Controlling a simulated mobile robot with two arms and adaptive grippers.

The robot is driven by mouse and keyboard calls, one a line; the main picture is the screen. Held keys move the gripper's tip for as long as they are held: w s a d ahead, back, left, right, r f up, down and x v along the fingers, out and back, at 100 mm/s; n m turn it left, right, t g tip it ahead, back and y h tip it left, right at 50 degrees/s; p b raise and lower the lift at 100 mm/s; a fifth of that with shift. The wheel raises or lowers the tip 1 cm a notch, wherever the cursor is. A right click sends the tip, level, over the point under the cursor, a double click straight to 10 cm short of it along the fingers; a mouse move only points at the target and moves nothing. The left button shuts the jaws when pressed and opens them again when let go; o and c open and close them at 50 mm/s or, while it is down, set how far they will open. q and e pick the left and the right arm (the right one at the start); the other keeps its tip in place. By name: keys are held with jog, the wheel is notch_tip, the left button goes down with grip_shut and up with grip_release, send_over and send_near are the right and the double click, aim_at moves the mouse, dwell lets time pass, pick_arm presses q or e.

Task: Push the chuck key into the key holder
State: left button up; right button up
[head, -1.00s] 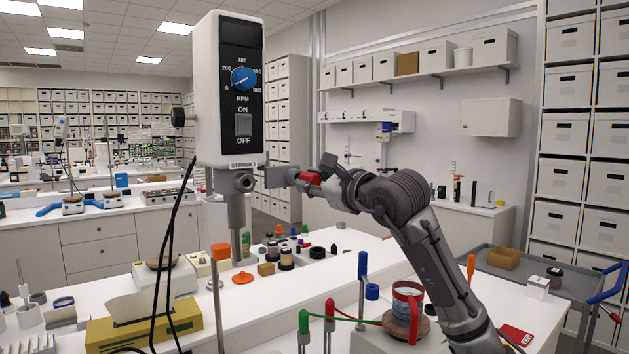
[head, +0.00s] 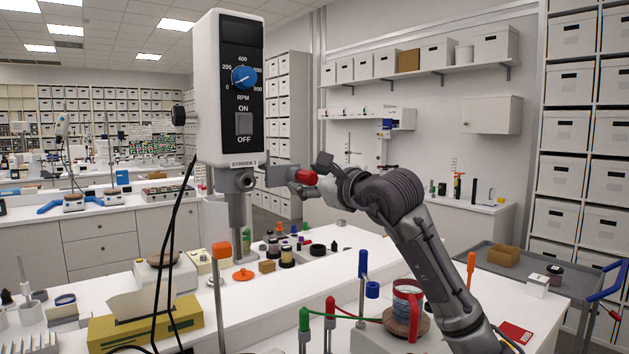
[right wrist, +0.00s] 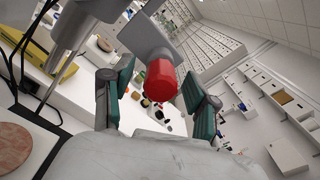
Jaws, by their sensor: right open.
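The chuck key shows as a red rounded handle (head: 306,177) pointing to the right, toward my right arm. It also shows in the right wrist view (right wrist: 161,80). Its far end meets the grey block of the key holder (head: 277,176), beside the stirrer (head: 228,90); how deep it sits is hidden. The holder shows behind the handle in the right wrist view (right wrist: 142,38). My right gripper (head: 314,177) is open, its dark green finger pads on either side of the red handle with gaps visible in the right wrist view. My left gripper is not in view.
Black cables (head: 170,240) hang left of the stirrer. Below, the white bench carries several jars, an orange lid (head: 242,275) and a yellow box (head: 140,328). A blue-topped post (head: 362,265) and a red-rimmed cup (head: 407,292) stand near my right forearm.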

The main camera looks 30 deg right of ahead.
jog(key=s, duration=1.2)
jog(key=shift+d, duration=0.45)
